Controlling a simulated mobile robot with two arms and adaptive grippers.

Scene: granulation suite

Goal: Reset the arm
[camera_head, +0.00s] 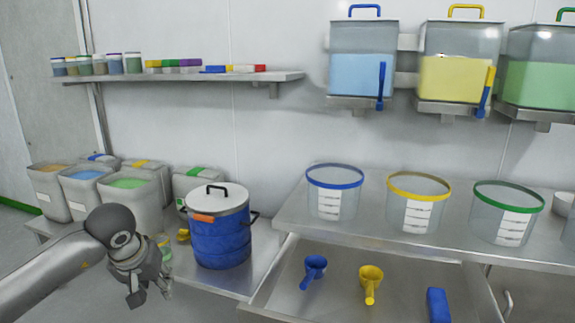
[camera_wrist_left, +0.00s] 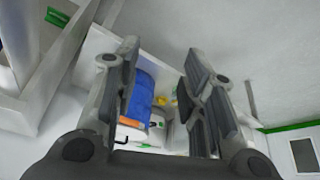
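My left arm comes in from the lower left of the head view. Its gripper (camera_head: 150,292) points down in front of the low bench, left of the blue drum, and touches nothing that I can see. In the left wrist view the two fingers (camera_wrist_left: 165,95) stand apart with nothing between them. The blue drum (camera_wrist_left: 144,95) shows behind that gap, beyond the fingers. My right arm and gripper are not in either view.
The blue drum (camera_head: 221,240) with a white lid stands on the low bench (camera_head: 228,277), beside several grey bins (camera_head: 130,195). An open drawer (camera_head: 330,299) holds a blue scoop (camera_head: 314,270), a yellow scoop (camera_head: 371,283) and a blue block (camera_head: 437,305). Clear buckets (camera_head: 335,197) stand above.

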